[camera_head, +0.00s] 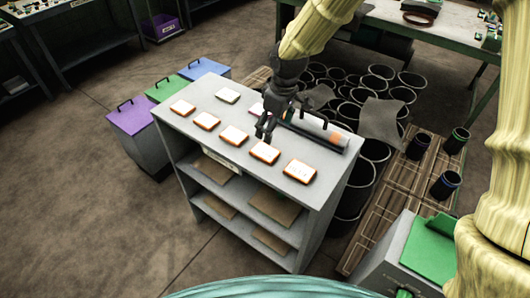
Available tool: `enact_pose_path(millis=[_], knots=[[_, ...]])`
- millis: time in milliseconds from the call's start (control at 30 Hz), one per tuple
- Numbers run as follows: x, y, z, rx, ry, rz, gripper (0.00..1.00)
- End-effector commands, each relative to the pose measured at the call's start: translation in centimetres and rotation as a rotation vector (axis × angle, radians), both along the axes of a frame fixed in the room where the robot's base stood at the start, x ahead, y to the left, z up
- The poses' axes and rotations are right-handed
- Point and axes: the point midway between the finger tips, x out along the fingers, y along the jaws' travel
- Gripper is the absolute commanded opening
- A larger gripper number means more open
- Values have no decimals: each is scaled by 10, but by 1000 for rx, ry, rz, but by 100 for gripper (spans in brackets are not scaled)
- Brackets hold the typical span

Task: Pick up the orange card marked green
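Several white cards with orange edges lie in a row on the grey shelf unit's top: the far-left card (182,107), a second card (206,121), a third card (234,135), a fourth card (265,154) and the front-right card (299,171). Their markings are too small to read, so I cannot tell which is marked green. My gripper (265,136) points down by the back edge of the fourth card, apparently just above or beside it. Contact is unclear. The fingers are small and dark; their opening cannot be made out.
A pale card (228,96) lies behind the row; another is partly hidden by my gripper. A long holder (318,130) stands at the top's back right. Purple (131,116), green (166,88) and blue (204,67) lidded bins stand left. Black sleeves (382,72) crowd behind the unit.

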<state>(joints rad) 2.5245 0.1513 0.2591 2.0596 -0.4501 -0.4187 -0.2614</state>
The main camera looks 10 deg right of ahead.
Motion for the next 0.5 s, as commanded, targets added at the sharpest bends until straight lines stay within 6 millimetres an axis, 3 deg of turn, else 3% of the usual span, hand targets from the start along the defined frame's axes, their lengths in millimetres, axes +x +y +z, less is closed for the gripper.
enact_pose_path(millis=[500], knots=[[5,11,-48,0,1,9,80]])
